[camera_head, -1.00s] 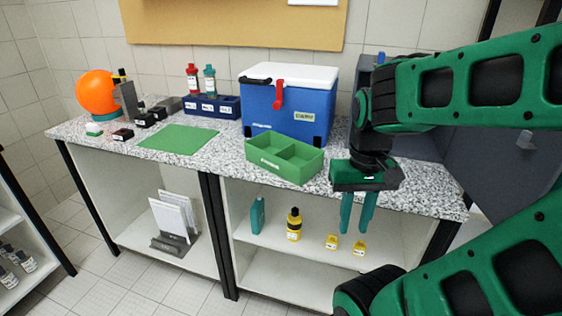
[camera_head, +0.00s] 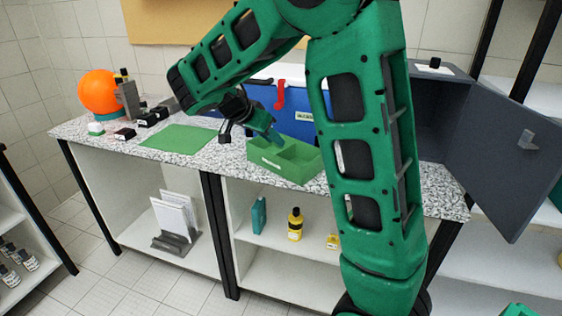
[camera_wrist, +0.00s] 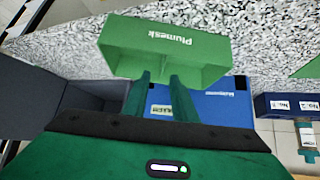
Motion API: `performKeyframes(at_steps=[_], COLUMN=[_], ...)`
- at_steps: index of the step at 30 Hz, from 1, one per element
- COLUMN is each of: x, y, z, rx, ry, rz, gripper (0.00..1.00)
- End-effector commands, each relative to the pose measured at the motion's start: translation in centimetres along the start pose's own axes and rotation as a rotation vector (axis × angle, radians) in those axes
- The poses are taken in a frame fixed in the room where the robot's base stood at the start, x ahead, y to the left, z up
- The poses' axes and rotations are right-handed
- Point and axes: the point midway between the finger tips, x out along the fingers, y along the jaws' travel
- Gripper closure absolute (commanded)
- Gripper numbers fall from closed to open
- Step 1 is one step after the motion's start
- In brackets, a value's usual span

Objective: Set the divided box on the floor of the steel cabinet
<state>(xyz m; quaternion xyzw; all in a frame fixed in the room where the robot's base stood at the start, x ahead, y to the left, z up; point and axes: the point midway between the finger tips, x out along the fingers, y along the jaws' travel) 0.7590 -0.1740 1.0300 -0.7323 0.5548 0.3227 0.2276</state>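The green divided box (camera_head: 285,168) stands upright on the speckled counter, in front of the blue cooler. My gripper (camera_head: 272,136) is at the box's back left in the head view, pointing down at it. In the wrist view my gripper (camera_wrist: 160,77) has its two teal fingers apart, with their tips over the box (camera_wrist: 165,48). I cannot tell whether they touch it. The grey steel cabinet (camera_head: 432,115) stands at the counter's right end, its door (camera_head: 510,135) swung open to the right. My arm hides part of the cabinet; its floor is not clearly seen.
The blue cooler (camera_wrist: 225,108) stands close behind the box. A green mat (camera_head: 178,138) lies left of the box, with an orange ball (camera_head: 98,92) and small dark items beyond. A bottle (camera_head: 295,224) stands on the shelf below. The open door juts out at right.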

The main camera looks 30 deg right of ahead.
Motion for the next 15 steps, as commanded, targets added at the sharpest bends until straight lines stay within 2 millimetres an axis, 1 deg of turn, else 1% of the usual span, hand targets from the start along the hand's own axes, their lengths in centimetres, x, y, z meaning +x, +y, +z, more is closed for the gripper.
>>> performKeyframes(at_steps=[1, 3, 5, 12, 15], x=[-0.2, -0.1, 0.4, 4.0, 4.9], y=[-0.6, -1.1, -1.2, -1.1, -1.1], z=[0.3, 0.3, 0.3, 0.1, 0.2], rx=[0.010, 0.022, 0.028, 0.029, 0.027], ry=[0.013, 0.023, 0.028, 0.028, 0.026], rz=[-0.003, -0.006, -0.006, -0.004, -0.004], gripper=[0.75, 0.75, 0.75, 0.75, 0.75])
